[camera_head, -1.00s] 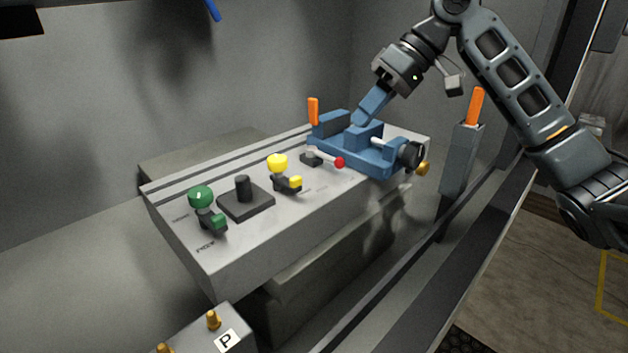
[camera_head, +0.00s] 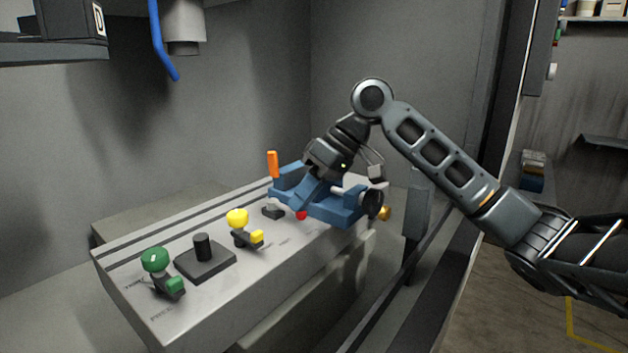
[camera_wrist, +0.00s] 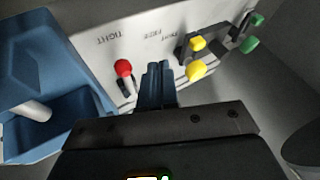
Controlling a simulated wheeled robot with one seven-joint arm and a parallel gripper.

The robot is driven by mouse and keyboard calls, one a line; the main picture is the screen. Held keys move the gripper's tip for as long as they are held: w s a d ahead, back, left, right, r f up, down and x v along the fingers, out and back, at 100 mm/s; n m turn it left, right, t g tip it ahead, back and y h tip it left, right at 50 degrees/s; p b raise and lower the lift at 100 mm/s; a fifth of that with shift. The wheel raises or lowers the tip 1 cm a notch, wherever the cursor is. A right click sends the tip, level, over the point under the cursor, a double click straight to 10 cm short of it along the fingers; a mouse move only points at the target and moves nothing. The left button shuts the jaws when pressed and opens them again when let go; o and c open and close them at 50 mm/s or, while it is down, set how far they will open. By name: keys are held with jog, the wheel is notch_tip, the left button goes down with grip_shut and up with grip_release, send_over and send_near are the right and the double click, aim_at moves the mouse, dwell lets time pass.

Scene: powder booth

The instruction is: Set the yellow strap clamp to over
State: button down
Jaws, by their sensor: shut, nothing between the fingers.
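The yellow strap clamp (camera_head: 238,219) stands on the grey bench block, with a round yellow knob and a smaller yellow tip on a dark base. It also shows in the wrist view (camera_wrist: 196,70), right of my fingers. My gripper (camera_head: 291,203) has blue fingers, shut and empty, low over the block by the blue vise. In the wrist view my fingertips (camera_wrist: 156,70) lie between the red-knobbed lever and the yellow clamp, apart from the clamp. Whether they touch the block is unclear.
The blue vise (camera_head: 335,206) with an orange handle stands beside my gripper. A red-knobbed lever (camera_wrist: 123,69) is close to my fingers. A black post on a square plate (camera_head: 203,260) and a green clamp (camera_head: 156,261) stand further left. Labels are printed on the block.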

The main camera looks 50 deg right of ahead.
aim_at(246, 234)
jog(key=x, duration=0.3)
jog(key=shift+w+a+f, duration=0.1)
jog(key=shift+f, duration=0.05)
jog(key=shift+a+p, duration=0.3)
jog(key=shift+a, duration=1.75)
